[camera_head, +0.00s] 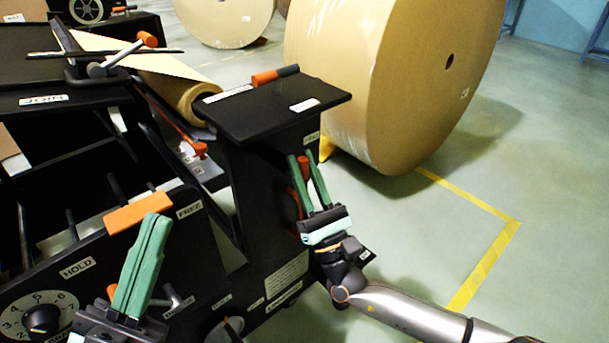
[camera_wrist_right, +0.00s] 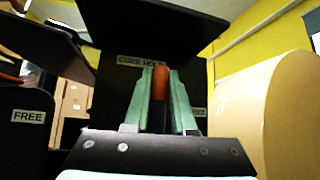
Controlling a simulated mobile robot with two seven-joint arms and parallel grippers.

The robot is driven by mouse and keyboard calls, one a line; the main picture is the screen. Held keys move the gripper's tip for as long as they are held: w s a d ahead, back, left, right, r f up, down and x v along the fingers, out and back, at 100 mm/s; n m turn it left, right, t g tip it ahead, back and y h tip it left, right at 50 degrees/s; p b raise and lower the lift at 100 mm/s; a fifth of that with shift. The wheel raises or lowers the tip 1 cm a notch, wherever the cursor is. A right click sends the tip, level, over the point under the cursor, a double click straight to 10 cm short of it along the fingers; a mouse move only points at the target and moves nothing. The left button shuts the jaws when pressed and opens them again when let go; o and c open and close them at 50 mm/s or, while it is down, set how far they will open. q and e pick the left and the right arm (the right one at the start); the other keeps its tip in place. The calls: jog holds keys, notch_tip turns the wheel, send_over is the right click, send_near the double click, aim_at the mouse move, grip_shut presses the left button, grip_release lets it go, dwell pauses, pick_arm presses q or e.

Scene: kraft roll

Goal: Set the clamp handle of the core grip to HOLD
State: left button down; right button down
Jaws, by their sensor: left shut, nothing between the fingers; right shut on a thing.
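The clamp handle of the core grip (camera_head: 304,168) has an orange grip and stands on the side of a black machine housing. In the right wrist view the handle (camera_wrist_right: 160,84) is upright between the two green fingers. My right gripper (camera_head: 307,160) is shut on it; the fingers also show in the wrist view (camera_wrist_right: 160,90). A white label (camera_wrist_right: 138,61), apparently reading CORE HOLD, is just above the fingertips. Another label (camera_wrist_right: 199,112) right of the fingers is partly hidden. My left gripper (camera_head: 152,225) is shut and empty, in front of the left panel.
A black panel with a dial (camera_head: 40,318), a HOLD label (camera_head: 77,268) and an orange grip (camera_head: 138,213) is around my left gripper. A flat black top (camera_head: 270,107) overhangs the clamp. A large kraft roll (camera_head: 400,80) stands behind. The floor at right is clear.

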jog(key=shift+r+n+y, duration=0.15)
jog(key=shift+n+y, duration=0.15)
jog(key=shift+y, duration=0.1)
jog(key=c, duration=0.8)
grip_release()
jog(key=shift+o, duration=0.2)
jog(key=v, duration=1.2)
jog(key=shift+s+f+b, duration=0.2)
jog(key=shift+s+b, duration=0.05)
jog(key=shift+b, duration=0.1)
jog(key=shift+s+d, duration=0.1)
